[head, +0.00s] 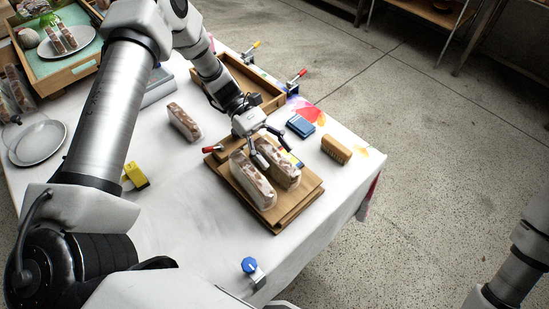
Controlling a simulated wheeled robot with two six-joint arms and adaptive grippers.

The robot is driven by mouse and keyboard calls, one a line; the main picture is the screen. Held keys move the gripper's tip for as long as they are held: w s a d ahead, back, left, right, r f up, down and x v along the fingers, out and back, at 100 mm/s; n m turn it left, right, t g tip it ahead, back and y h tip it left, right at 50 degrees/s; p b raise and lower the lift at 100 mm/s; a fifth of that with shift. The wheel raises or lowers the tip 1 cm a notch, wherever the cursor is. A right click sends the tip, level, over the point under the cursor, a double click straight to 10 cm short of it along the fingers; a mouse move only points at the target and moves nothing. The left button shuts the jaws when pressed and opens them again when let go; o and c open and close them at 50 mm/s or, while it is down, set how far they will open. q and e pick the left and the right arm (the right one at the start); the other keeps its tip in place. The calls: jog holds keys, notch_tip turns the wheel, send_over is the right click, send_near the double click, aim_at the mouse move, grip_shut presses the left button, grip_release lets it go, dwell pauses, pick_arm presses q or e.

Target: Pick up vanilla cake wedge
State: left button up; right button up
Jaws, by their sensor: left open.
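Two wrapped, cream-and-brown cake wedges stand side by side on a wooden board: a front-left one (252,181) and a back-right one (287,176). A similar pale wedge (184,122) lies alone on the white tablecloth to the left. I cannot tell by label which is vanilla. My left gripper (274,150) is open, pointing down at the back-right wedge, with fingers over its upper end. One finger is close to the gap between the wedges; contact is unclear. My right gripper is out of view; only part of the right arm shows at the lower right.
The wooden board (283,217) lies near the right table edge. A yellow block (136,175) and blue-knobbed clamp (250,267) are nearer. The middle tablecloth is clear.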

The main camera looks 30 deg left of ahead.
pick_arm(q)
jog(key=shift+d+f, duration=0.1)
jog(key=c, duration=0.8)
